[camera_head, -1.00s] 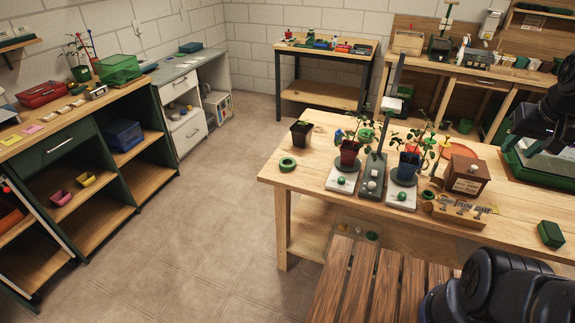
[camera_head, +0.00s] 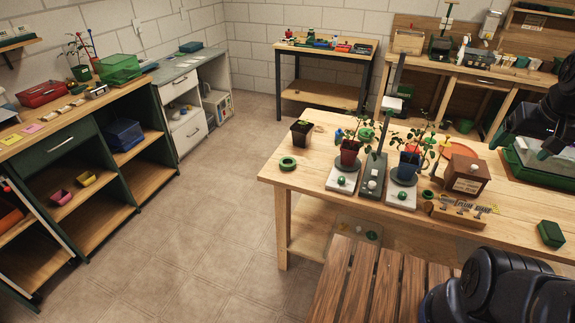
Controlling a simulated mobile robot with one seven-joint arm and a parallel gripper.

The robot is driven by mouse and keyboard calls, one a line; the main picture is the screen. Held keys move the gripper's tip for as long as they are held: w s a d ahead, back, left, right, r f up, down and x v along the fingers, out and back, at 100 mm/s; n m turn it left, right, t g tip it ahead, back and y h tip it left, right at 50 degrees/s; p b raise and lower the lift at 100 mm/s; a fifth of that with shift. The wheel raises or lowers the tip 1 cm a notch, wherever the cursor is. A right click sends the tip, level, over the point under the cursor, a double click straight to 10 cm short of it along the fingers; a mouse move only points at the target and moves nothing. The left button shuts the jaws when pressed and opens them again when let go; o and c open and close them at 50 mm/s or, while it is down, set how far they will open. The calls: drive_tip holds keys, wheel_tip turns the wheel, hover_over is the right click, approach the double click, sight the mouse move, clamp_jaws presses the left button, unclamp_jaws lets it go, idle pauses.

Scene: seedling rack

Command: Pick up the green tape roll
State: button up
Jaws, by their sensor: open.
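The green tape roll (camera_head: 287,163) lies flat on the near left part of the wooden table (camera_head: 330,205), close to its left end. Its ring shape and centre hole show clearly, and nothing touches it. My gripper (camera_head: 538,150) is at the right edge, above the right part of the table.
Potted plants on scales, a wooden box (camera_head: 466,175) and a green box (camera_head: 551,234) stand further right. A slatted wooden surface (camera_head: 365,285) is in front. Floor left of the table is clear.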

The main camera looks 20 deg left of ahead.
drive_tip(key=w+a+r+m+g+y, duration=0.15)
drive_tip(key=w+a+m, duration=0.35)
drive_tip(key=w+a, duration=0.85)
drive_tip(key=w+a+f+m, duration=0.2)
drive_tip(key=w+a, duration=0.5)
drive_tip(key=w, duration=0.1)
drive_tip(key=m+g+h, duration=0.2)
drive_tip(key=m+g, duration=0.1)
drive_tip(key=m, duration=0.7)
hover_over(288, 162)
wheel_tip(288, 162, down, 29)
drive_tip(key=shift+y, duration=0.25)
wheel_tip(288, 162, down, 10)
drive_tip(key=shift+a+r, duration=0.1)
drive_tip(key=shift+r, duration=0.1)
